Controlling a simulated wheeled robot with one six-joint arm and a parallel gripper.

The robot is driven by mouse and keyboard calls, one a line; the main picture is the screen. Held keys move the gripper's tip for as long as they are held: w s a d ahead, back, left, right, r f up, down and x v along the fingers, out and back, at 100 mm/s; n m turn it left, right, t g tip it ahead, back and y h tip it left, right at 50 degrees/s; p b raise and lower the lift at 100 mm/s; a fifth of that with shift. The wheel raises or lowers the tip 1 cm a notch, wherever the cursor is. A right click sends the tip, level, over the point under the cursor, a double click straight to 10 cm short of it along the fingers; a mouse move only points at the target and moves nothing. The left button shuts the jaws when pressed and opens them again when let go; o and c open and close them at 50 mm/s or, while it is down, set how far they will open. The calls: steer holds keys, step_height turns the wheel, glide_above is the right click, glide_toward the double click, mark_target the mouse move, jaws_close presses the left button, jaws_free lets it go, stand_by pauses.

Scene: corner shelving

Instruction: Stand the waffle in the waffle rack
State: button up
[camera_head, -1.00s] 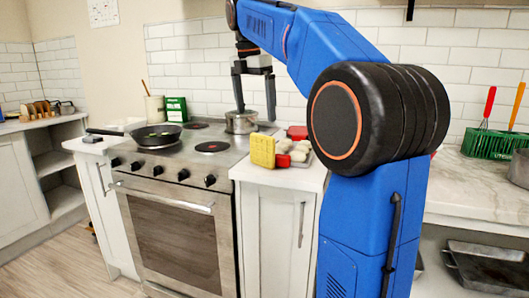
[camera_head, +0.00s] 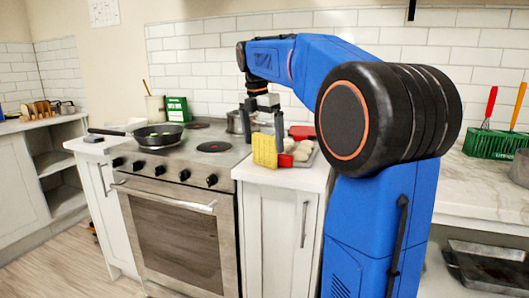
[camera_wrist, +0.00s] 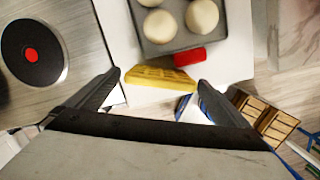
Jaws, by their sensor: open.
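The waffle (camera_head: 264,151) is a yellow, grid-patterned square. It stands upright near the front edge of the counter right of the stove. The wrist view shows it edge-on as a yellow strip (camera_wrist: 160,78). My gripper (camera_head: 264,138) is open and points down over the waffle. In the wrist view my open fingers (camera_wrist: 159,79) are on either side of the waffle; I cannot tell whether they touch it. A rack-like holder with brown upright pieces (camera_head: 38,109) is on the far-left counter; I cannot be sure it is the waffle rack.
A tray (camera_wrist: 174,46) of round pale buns lies behind the waffle, with a red item (camera_wrist: 190,57) between them. A pot (camera_head: 236,122) and a frying pan (camera_head: 158,135) are on the stove (camera_head: 205,149). A green box (camera_head: 178,110) stands at the back.

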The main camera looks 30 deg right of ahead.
mark_target(265, 153)
steer(key=shift+w+d+f, duration=0.1)
steer(key=shift+d+f, duration=0.1)
steer(key=shift+f, duration=0.7)
steer(key=shift+s+d+f, duration=0.1)
steer(key=shift+d+f, duration=0.1)
steer(key=shift+f, duration=0.75)
steer(key=shift+w+d+f, duration=0.1)
steer(key=shift+d+f, duration=0.1)
steer(key=shift+f, duration=0.7)
steer(key=c, duration=1.1)
steer(key=shift+r, duration=0.1)
